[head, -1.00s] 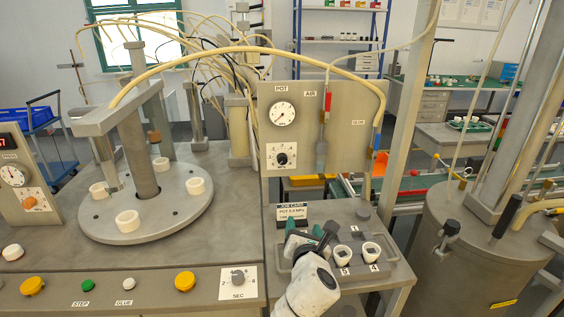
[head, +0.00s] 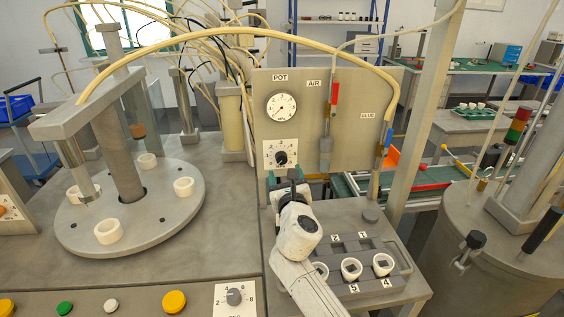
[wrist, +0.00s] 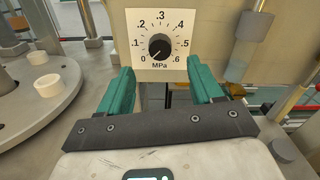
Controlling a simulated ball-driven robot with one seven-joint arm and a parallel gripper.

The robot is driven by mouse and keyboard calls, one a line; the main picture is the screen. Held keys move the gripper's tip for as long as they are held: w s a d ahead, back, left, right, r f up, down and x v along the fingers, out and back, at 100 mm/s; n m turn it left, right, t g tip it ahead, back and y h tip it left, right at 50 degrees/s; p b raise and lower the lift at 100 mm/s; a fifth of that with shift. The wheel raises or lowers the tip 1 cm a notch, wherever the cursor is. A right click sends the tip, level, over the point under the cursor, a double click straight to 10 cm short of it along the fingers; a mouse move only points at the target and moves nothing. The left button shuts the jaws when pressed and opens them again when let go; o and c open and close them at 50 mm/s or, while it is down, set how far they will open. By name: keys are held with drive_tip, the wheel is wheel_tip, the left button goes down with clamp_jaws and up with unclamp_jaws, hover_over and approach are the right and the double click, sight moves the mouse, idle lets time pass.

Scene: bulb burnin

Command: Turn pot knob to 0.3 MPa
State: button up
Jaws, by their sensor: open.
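The black pot knob (head: 281,158) sits on a white scale plate on the upright grey panel, below the round POT gauge (head: 281,107). In the wrist view the knob (wrist: 161,46) is in the centre of a scale from 0 to .6 MPa. Its pale mark seems to point lower left, near 0. My gripper (wrist: 160,68) is open, with one green finger on each side below the knob. The fingers look short of the knob and do not touch it. In the head view my gripper (head: 289,188) is below the plate, partly hidden by my wrist.
A tray (head: 345,290) with white sockets lies beside my arm on the bench. A round turntable (head: 150,235) with white cups stands at left. The AIR tube (head: 325,145) and GLUE tube (head: 383,150) hang on the panel right of the knob.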

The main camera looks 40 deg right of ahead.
sight(282, 161)
drive_tip(key=b+x, duration=0.1)
drive_tip(key=x, duration=0.6)
drive_tip(key=shift+w, duration=0.1)
drive_tip(key=c, duration=1)
